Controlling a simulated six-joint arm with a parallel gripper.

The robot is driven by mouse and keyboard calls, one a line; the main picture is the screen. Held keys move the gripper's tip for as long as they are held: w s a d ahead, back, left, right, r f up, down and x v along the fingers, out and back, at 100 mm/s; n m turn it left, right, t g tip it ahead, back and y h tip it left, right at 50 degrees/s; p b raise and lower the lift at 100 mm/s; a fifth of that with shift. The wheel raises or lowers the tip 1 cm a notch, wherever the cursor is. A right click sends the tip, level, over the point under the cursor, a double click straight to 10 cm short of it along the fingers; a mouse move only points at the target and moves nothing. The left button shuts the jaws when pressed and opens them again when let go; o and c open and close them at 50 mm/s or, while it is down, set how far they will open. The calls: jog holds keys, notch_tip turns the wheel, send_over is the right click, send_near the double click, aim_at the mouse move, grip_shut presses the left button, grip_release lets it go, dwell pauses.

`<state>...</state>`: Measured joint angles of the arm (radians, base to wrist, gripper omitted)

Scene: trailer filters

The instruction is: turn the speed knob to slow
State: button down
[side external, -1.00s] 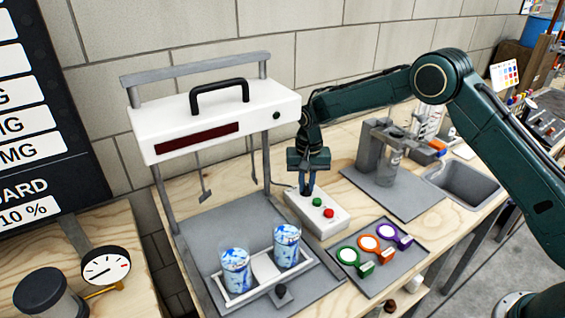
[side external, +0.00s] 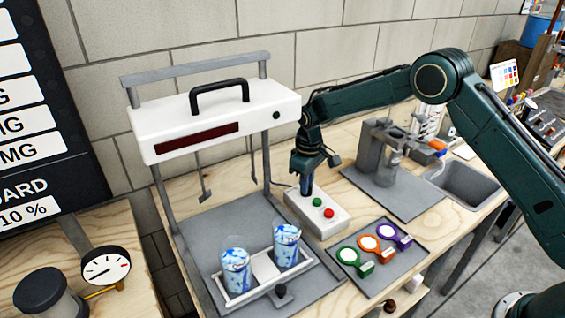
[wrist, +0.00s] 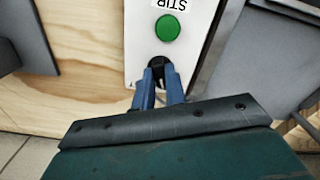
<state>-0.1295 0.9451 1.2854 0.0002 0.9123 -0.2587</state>
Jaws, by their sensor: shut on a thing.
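The white control box (side external: 325,217) stands on the wooden bench beside the stirrer stand. It has a green button (side external: 317,202) and a red button (side external: 328,213) on top. In the wrist view, the green button (wrist: 167,28) sits near a "STIR" label, with the dark speed knob (wrist: 157,62) below it. My gripper (wrist: 159,72) is shut on the knob, its blue fingertips on either side of it. In the side view, my gripper (side external: 307,190) points down at the box's far end and hides the knob there.
The stirrer stand (side external: 215,130) with two blue-and-white beakers (side external: 286,245) is to the left. A grey tray (side external: 390,272) with green, orange and purple ring-handled filters lies in front. A grey stand (side external: 370,150) and a sink (side external: 462,182) are to the right.

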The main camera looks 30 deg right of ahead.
jog(key=n, duration=0.3)
jog(key=shift+n, duration=0.3)
dwell(0.4)
jog(key=c, duration=1.4)
grip_release()
jog(key=shift+c, duration=0.2)
jog(key=shift+r, duration=0.15)
jog(key=shift+r, duration=3.65)
